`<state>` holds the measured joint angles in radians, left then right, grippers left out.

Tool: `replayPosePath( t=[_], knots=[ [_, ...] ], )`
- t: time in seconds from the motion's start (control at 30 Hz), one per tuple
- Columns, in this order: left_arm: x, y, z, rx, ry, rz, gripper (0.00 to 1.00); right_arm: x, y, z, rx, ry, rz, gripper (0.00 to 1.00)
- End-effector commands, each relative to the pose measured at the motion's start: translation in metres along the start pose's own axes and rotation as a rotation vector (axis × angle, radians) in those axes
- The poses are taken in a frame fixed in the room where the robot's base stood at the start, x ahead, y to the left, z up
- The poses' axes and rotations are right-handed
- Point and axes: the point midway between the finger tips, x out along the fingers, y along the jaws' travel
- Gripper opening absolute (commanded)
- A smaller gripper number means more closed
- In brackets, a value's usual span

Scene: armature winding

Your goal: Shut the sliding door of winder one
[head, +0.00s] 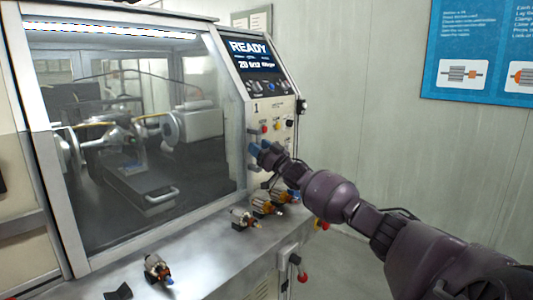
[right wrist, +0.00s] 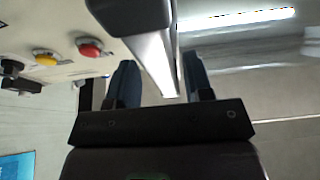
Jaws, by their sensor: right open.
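Winder one (head: 257,88) is the light machine marked 1, with a lit READY screen. Its glass sliding door (head: 205,165) spans the front window, and the winding parts show dimly through it. I cannot tell whether a narrow gap is left at its edge. My right gripper (head: 259,153) is at the right side of the door, beside the control panel. In the right wrist view its two blue fingers (right wrist: 161,84) are apart, with a pale upright bar (right wrist: 158,65) between them. Contact cannot be made out. My left gripper is out of view.
Several armatures, one of them (head: 241,217) near the middle, lie on the metal ledge (head: 205,255) below the door. Red (right wrist: 90,48) and yellow (right wrist: 45,58) buttons sit close to my right gripper. A red-knobbed lever (head: 302,275) hangs on the front.

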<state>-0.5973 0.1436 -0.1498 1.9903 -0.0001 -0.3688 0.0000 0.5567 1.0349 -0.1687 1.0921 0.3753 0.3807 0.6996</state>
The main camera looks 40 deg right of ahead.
Motion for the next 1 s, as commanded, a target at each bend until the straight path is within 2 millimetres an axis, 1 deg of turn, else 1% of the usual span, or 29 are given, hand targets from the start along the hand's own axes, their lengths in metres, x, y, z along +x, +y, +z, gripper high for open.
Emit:
replayPosePath(
  t=[0.17, 0.7, 0.8, 1.0],
  knots=[
    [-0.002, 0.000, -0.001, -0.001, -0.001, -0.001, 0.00, -0.014, 0.000, 0.001, 0.001, -0.002, 0.000, 0.47],
    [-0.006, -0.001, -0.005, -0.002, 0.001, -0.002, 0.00, -0.085, 0.000, 0.000, 0.000, -0.002, 0.001, 0.47],
    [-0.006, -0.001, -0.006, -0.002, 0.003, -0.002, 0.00, -0.095, 0.001, 0.000, 0.000, -0.001, 0.002, 0.47],
    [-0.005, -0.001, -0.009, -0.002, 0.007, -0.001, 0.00, -0.105, 0.001, -0.001, -0.001, 0.000, 0.002, 0.47]
  ],
)
